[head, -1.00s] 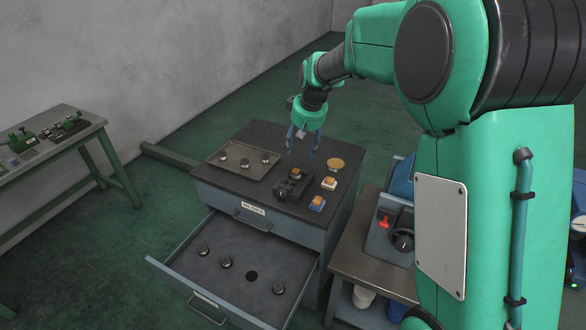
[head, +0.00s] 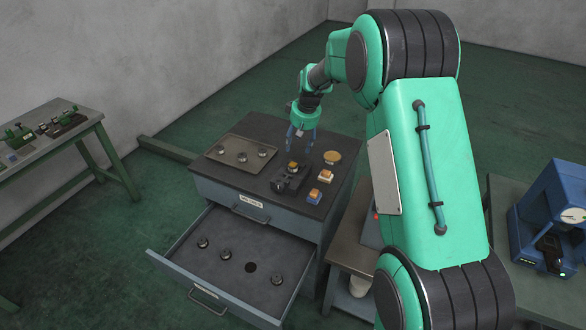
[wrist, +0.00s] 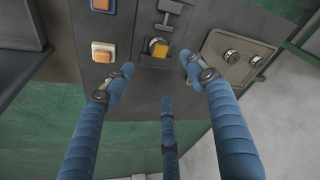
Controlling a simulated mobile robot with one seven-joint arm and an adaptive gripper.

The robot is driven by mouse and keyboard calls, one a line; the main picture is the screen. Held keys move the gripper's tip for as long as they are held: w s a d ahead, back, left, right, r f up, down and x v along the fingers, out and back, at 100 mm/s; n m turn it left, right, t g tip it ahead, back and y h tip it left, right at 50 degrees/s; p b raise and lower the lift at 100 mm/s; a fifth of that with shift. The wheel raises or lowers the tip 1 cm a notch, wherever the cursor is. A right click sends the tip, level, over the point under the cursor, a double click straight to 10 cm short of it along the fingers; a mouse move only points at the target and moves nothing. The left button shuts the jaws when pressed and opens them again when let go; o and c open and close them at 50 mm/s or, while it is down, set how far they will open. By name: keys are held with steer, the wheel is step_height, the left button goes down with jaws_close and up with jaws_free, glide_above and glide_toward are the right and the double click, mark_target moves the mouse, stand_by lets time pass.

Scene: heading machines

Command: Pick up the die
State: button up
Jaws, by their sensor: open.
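A small round die with a yellow-orange top (head: 292,165) sits at a black fixture (head: 284,183) on the cabinet top. It also shows in the wrist view (wrist: 158,47), beyond my fingertips. Similar plain round metal pieces lie on a tray (head: 231,138) and in the open drawer (head: 225,282); which one the task means is not marked. My gripper (head: 300,143) is open and empty, above and behind the fixture. In the wrist view my gripper (wrist: 158,72) has its blue fingers spread, with the yellow-topped die ahead between the outer two. No finger appears to touch it.
An orange-and-white block (head: 326,177), a blue-and-orange block (head: 314,196) and a yellow disc (head: 332,157) stand right of the fixture. The drawer juts out in front. A green workbench (head: 60,141) stands left, a blue machine (head: 552,215) right.

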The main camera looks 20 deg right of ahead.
glide_above(293, 164)
steer(key=s, duration=0.2)
steer(key=shift+d+f+b, duration=0.1)
steer(key=shift+f+b, duration=0.25)
steer(key=shift+f, duration=3.7)
steer(key=shift+f, duration=0.1)
steer(key=shift+b+x, duration=0.3)
steer(key=shift+x, duration=2.25)
jaws_close()
